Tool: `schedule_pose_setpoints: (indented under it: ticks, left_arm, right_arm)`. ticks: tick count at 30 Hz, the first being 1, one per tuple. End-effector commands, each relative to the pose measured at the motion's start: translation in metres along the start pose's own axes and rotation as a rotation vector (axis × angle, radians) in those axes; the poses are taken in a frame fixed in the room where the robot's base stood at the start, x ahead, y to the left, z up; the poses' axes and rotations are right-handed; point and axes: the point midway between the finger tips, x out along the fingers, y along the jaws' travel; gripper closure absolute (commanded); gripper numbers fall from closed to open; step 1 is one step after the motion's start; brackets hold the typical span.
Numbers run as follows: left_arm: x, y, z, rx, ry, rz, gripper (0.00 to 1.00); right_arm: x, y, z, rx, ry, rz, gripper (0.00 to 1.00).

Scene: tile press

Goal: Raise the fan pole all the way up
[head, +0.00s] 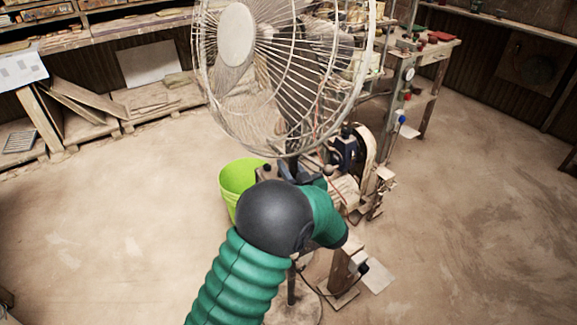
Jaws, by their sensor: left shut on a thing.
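The fan's round wire cage and pale hub (236,35) fill the top middle of the head view. The dark fan pole (291,288) shows below my arm and runs down to a round, dusty base (305,312) at the bottom. My left arm, green with a dark joint, comes up from the bottom and hides the middle of the pole. My left gripper (281,171) is mostly hidden behind that joint, just under the cage. It is shut on the fan pole, though the contact itself is hardly visible. My right gripper is not in view.
A lime green bucket (236,182) stands behind and left of the pole. A machine with a motor and wheel (364,160) stands close behind on the right. Wooden boards (80,100) and shelving line the back left. The floor is open on both sides.

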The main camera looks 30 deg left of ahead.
Motion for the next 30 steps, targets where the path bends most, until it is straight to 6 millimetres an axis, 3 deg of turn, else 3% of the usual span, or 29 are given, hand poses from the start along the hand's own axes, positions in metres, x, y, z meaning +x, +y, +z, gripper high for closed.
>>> schedule_pose_setpoints:
  ticks: [2,3,7,16,20,30]
  left_arm:
    - [0.000,0.001,-0.001,-0.001,0.002,0.003,1.00]
    - [0.000,0.001,-0.001,-0.001,0.002,0.003,0.74]
    - [0.000,0.001,0.000,-0.001,0.001,0.002,0.57]
    - [-0.001,0.000,0.000,0.000,-0.001,0.001,0.56]
    - [-0.013,0.001,0.000,0.001,-0.002,0.004,0.56]
    - [-0.107,0.002,-0.001,0.002,-0.002,0.008,0.56]
  right_arm:
    - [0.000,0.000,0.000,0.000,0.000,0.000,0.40]
    - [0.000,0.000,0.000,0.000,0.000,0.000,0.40]
    - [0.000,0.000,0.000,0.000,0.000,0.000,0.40]
    - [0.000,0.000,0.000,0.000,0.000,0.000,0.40]
    - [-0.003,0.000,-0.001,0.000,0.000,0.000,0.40]
    - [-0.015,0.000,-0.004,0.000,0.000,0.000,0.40]
